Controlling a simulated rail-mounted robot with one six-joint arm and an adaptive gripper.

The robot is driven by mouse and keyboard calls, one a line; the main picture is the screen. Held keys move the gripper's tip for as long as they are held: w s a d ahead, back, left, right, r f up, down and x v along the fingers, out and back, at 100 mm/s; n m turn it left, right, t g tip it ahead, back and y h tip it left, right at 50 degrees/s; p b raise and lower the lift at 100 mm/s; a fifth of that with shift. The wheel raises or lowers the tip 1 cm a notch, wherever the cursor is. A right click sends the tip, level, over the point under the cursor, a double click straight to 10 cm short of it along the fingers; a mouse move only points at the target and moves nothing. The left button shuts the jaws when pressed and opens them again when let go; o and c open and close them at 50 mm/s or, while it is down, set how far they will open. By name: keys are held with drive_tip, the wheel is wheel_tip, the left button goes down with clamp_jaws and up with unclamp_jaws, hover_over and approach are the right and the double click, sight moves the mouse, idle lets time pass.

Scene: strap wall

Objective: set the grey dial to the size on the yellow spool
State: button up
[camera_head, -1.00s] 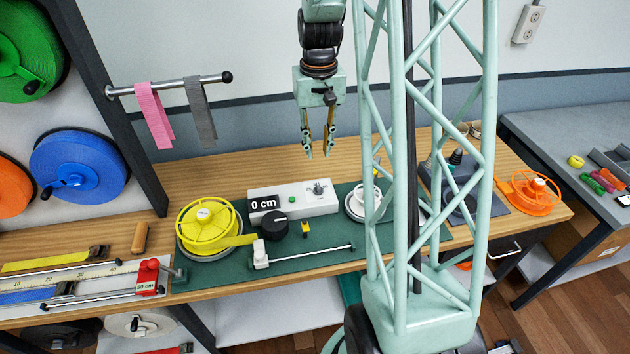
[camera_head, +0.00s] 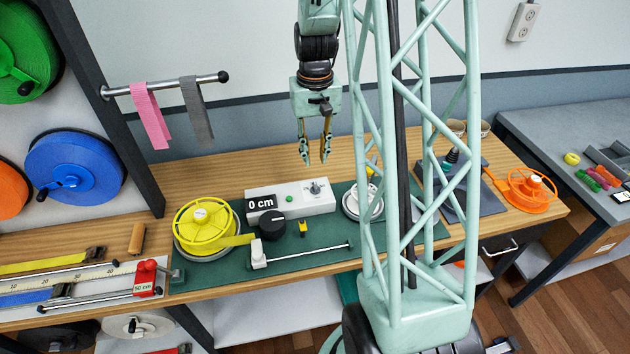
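The yellow spool (camera_head: 205,228) lies on a round grey base at the left end of the green mat, its yellow strap reaching right. A small mark on its hub is too small to read. A black round knob (camera_head: 273,226) sits in front of the display. My gripper (camera_head: 315,161) hangs above and behind the box, fingers pointing down, open and empty, apart from the dial.
A small yellow-black piece (camera_head: 303,229) and a thin rod (camera_head: 310,254) lie on the mat. An orange spool (camera_head: 531,186) is at the right. Pink and grey straps (camera_head: 197,108) hang on a rail.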

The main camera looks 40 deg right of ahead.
sight(315, 184)
drive_tip(key=shift+f, duration=5.4)
clamp_jaws()
